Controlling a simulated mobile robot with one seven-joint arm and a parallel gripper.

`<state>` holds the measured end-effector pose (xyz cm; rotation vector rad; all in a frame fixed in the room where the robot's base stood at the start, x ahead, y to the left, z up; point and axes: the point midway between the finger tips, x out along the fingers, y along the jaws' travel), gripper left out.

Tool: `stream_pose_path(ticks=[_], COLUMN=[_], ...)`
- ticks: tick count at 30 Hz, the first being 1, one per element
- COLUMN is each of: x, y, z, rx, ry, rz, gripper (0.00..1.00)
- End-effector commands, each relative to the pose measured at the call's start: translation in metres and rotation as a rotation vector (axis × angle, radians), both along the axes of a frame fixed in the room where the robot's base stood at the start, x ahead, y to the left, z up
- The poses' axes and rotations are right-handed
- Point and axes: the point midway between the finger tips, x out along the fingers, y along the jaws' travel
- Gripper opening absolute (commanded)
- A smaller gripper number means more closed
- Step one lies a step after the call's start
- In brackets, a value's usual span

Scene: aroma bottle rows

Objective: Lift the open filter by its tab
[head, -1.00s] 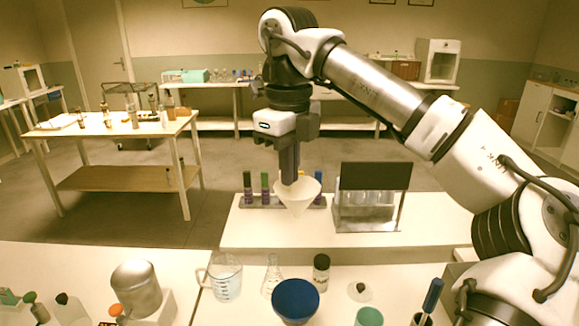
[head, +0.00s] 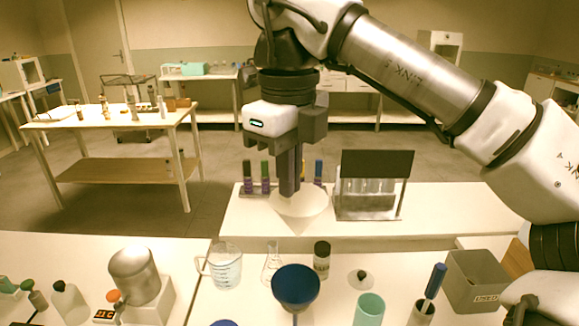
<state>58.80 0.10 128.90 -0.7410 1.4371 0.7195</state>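The open filter (head: 303,207) is a pale cream cone with its wide mouth up and its point down. It hangs in the air under my gripper (head: 289,190). The dark fingers come down at its rim and look closed on it; the tab itself is hidden by them. A blue funnel (head: 296,284) stands on the near bench below the filter, well apart from it.
Near the funnel are a glass measuring jug (head: 225,268), an Erlenmeyer flask (head: 271,265), a dark-capped bottle (head: 321,260), a green cup (head: 369,309) and a grey bin (head: 478,282). A tube rack (head: 367,203) stands behind, with capped bottles (head: 265,178) to its left.

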Motion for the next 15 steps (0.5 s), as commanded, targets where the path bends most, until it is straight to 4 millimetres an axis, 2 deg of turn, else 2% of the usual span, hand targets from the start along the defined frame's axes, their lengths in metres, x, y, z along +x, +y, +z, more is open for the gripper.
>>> stream_pose_path(ticks=[15], x=[-0.051], y=[0.0], z=[0.0], rx=[-0.001], ry=[-0.002], rz=[-0.002], gripper=[0.0])
